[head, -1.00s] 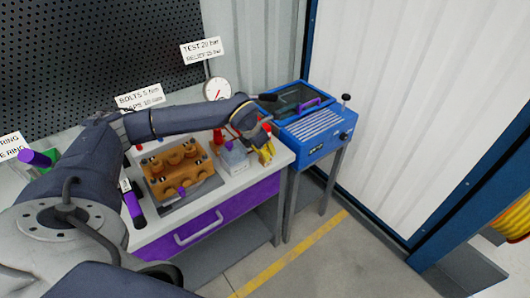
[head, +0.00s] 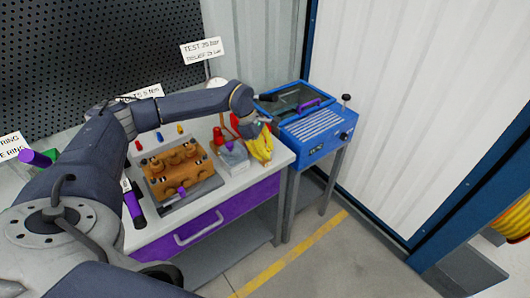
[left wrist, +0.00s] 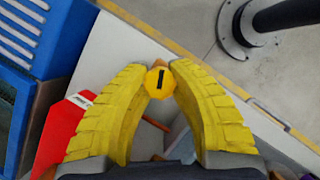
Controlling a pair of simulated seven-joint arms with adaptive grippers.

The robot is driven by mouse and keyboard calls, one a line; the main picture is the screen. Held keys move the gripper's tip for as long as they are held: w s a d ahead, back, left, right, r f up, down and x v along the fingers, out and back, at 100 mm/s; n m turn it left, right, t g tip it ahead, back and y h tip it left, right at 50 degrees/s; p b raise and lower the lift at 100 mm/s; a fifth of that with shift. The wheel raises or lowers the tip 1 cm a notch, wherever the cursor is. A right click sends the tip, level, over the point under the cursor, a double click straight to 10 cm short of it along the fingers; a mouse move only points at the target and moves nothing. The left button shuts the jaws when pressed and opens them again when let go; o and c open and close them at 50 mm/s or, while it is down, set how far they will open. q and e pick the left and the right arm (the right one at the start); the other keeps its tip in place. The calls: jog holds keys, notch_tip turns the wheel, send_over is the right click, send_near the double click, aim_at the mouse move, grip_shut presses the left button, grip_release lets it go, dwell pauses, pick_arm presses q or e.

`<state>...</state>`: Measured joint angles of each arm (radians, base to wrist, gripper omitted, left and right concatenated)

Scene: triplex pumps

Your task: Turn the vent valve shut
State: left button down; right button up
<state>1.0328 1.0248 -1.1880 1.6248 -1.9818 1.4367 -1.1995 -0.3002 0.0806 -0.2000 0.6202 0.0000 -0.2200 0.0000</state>
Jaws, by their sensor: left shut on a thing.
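My left gripper (head: 260,150) has ribbed yellow fingers and points down at the right end of the workbench. In the left wrist view its fingertips (left wrist: 160,68) are shut on a yellow many-sided knob (left wrist: 160,84) with a dark slot across its face. I take this knob for the vent valve. In the head view the fingers hide the knob. A grey block (head: 233,155) stands just left of the gripper. My right gripper is not in view.
A blue machine (head: 318,140) stands close to the right of the bench. An orange-brown pump block (head: 176,170) sits on a tray left of the gripper. A red part (left wrist: 62,130) lies near the left finger. The gauge (head: 216,85) is partly hidden by my arm.

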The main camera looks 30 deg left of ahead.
pick_arm(q)
jog(key=shift+d+m+g, duration=0.1)
jog(key=shift+m+g, duration=0.7)
jog(key=shift+m, duration=1.4)
jog(key=c, duration=1.1)
grip_release()
jog(key=shift+o, duration=0.2)
jog(key=v, duration=0.7)
jog(key=shift+r, duration=0.25)
jog(key=shift+w, duration=0.1)
